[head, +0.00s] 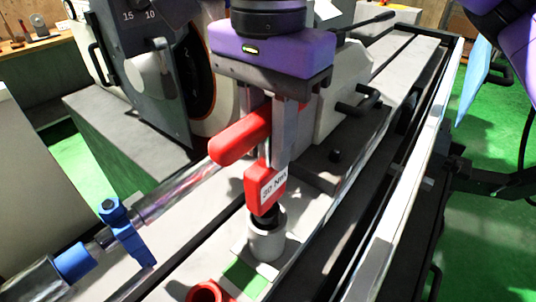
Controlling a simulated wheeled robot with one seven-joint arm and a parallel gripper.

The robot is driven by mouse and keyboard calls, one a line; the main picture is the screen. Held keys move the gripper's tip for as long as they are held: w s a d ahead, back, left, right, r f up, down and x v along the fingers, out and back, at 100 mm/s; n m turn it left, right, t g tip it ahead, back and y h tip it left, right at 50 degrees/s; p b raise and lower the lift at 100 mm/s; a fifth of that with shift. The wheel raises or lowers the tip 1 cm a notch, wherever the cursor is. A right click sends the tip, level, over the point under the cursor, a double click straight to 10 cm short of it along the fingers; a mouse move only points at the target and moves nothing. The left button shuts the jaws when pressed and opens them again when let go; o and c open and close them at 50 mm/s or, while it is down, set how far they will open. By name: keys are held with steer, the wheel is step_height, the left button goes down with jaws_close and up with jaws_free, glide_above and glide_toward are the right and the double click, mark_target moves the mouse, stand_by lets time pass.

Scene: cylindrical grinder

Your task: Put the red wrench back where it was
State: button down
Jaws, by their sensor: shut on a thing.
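The red wrench (240,136) has a thick red bar handle and a red block with a white "20 Nm" label. My gripper (270,150) is purple with grey fingers and points down. It is shut on the wrench, which it holds upright. The wrench's dark lower end meets a grey cylindrical holder (267,242) on the machine bed. I cannot tell how deep it sits in the holder or whether it only lines up above it. The fingers partly hide the handle and the block.
A green patch (244,276) and a red ring-shaped part (204,292) are close to the holder. A shiny workpiece shaft (182,192) with a blue clamp (124,229) lies to the left. The grinding wheel housing (150,65) stands behind. A long rail (395,220) runs along the right.

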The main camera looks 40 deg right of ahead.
mark_target(268, 161)
steer(key=shift+f, duration=1.5)
steer(key=c, duration=1.2)
jaws_free()
steer(key=shift+r, duration=0.15)
step_height(268, 161, up, 12)
steer(key=shift+r, duration=0.1)
